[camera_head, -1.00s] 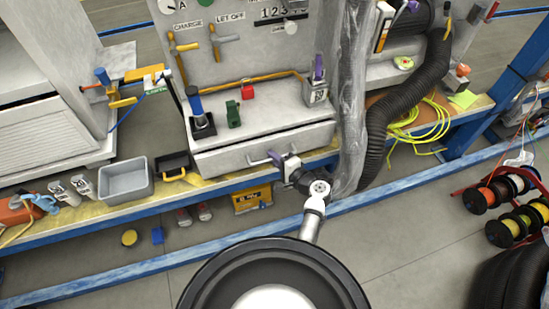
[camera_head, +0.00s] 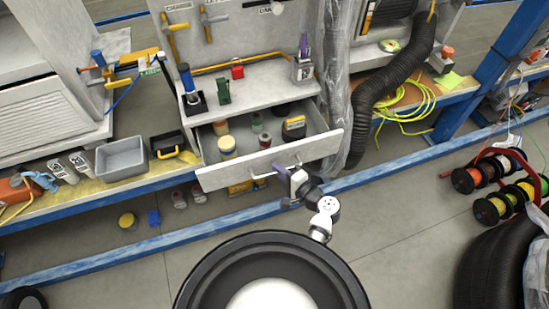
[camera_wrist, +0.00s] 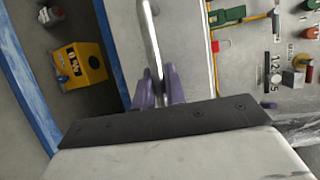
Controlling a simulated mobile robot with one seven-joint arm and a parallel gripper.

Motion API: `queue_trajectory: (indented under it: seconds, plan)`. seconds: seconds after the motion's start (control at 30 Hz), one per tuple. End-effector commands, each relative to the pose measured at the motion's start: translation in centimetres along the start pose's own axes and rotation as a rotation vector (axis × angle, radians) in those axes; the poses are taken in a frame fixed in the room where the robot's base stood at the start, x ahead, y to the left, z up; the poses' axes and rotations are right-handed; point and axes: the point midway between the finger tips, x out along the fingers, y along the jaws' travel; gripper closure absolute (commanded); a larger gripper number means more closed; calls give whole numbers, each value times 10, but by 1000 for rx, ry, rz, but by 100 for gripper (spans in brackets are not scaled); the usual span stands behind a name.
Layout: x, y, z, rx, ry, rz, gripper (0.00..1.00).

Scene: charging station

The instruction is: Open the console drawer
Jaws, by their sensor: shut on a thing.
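The console drawer (camera_head: 225,181) is pulled out of the grey console, and its inside shows from above. Several small jars and pots and a yellow-black item (camera_head: 294,127) stand in it. Its bar handle (camera_head: 260,178) runs along the front face. My gripper (camera_head: 280,172) is shut on the handle near its right part. In the wrist view the purple fingers (camera_wrist: 161,86) close around the metal handle (camera_wrist: 150,40), with the drawer front beside it.
A grey bin (camera_head: 121,158) and a small black bin (camera_head: 170,146) stand on the bench left of the drawer. A black hose (camera_head: 378,110) hangs at the right. A blue rail (camera_head: 140,247) runs low along the floor. Cable spools (camera_head: 490,195) stand at the far right.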

Motion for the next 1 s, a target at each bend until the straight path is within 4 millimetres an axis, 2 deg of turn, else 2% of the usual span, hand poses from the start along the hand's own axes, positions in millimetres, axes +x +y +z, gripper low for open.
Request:
queue_trajectory:
  seconds: [0.1, 0.3, 0.5, 0.87, 0.9, 1.0]
  plan:
    - [-20, 4, 9, 2, 2, 0, 100]
    - [-41, 8, 17, 1, 1, 0, 100]
    - [-49, 10, 20, -1, 1, -1, 100]
    - [-50, 10, 20, -1, 0, -1, 100]
    - [-50, 10, 20, -1, 0, -1, 82]
    - [-50, 10, 20, -1, 0, -1, 69]
